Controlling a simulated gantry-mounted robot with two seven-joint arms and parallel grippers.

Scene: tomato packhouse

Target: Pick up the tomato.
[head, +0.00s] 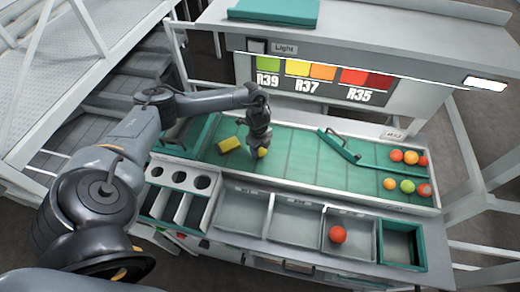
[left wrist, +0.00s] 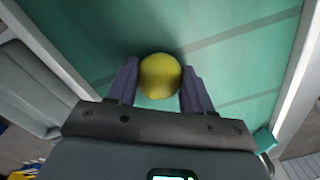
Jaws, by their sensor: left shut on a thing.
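A yellow tomato (left wrist: 160,76) sits between the two fingers of my left gripper (left wrist: 158,88), which is shut on it just above or on the green belt; I cannot tell whether it touches the belt. In the head view the left gripper (head: 261,150) points down at the belt, and only a bit of the yellow tomato (head: 263,152) shows beside the fingers. Several other tomatoes, red, orange and green, lie at the right end of the belt, such as a green one (head: 407,186). My right gripper is not in view.
A green diverter bar (head: 338,146) crosses the belt to the right. Grey bins (head: 292,216) line the front; one holds a red tomato (head: 338,234). A green-rimmed bin (head: 402,227) stands at the right.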

